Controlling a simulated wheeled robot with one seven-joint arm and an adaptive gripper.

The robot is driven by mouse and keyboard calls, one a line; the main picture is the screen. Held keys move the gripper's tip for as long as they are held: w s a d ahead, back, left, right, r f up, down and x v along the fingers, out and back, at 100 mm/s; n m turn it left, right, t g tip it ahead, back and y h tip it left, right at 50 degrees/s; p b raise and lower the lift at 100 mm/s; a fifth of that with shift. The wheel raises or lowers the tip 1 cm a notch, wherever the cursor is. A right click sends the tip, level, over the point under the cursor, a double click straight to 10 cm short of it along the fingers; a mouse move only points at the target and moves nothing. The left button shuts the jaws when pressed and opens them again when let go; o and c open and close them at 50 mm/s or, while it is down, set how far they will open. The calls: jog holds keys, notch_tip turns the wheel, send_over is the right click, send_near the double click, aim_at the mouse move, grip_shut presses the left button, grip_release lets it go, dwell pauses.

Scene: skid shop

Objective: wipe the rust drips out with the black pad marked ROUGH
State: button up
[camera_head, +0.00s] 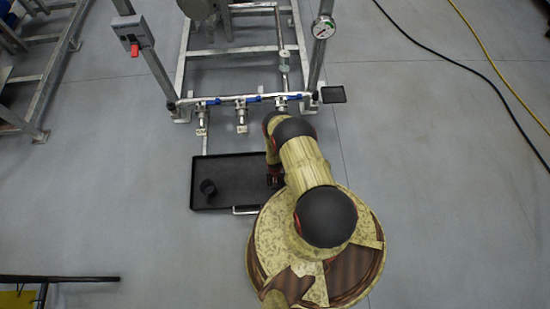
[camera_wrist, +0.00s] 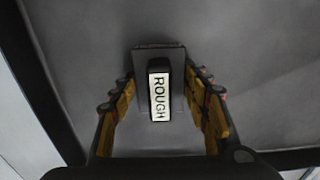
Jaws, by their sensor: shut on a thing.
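The black pad (camera_wrist: 141,122) has a raised grip with a white label reading ROUGH (camera_wrist: 159,95). My gripper (camera_wrist: 163,82) is shut on it, one finger on each side in the wrist view. Dark grey tray floor lies below the pad; I cannot tell whether the pad touches it. In the head view my gripper (camera_head: 275,181) is at the right side of the black tray (camera_head: 228,172), partly hidden by my arm, and the pad cannot be made out. No rust drips can be made out in either view.
A black cup-like thing (camera_head: 208,187) stands in the tray's left part. A metal pipe frame (camera_head: 180,62) with blue-handled valves (camera_head: 241,101) stands behind the tray. A small black plate (camera_head: 333,94) is at its right.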

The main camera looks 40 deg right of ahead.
jog(key=shift+w+d+f+b, duration=0.1)
jog(key=shift+w+d+b, duration=0.55)
jog(key=shift+w+b, duration=0.15)
jog(key=shift+w+d+r, duration=0.2)
jog(key=shift+w+d, duration=0.35)
jog(key=shift+w, duration=0.2)
jog(key=shift+r+p, duration=2.1)
jog(key=shift+r, duration=0.9)
jog(key=shift+r+p, duration=1)
jog(key=shift+r, duration=0.5)
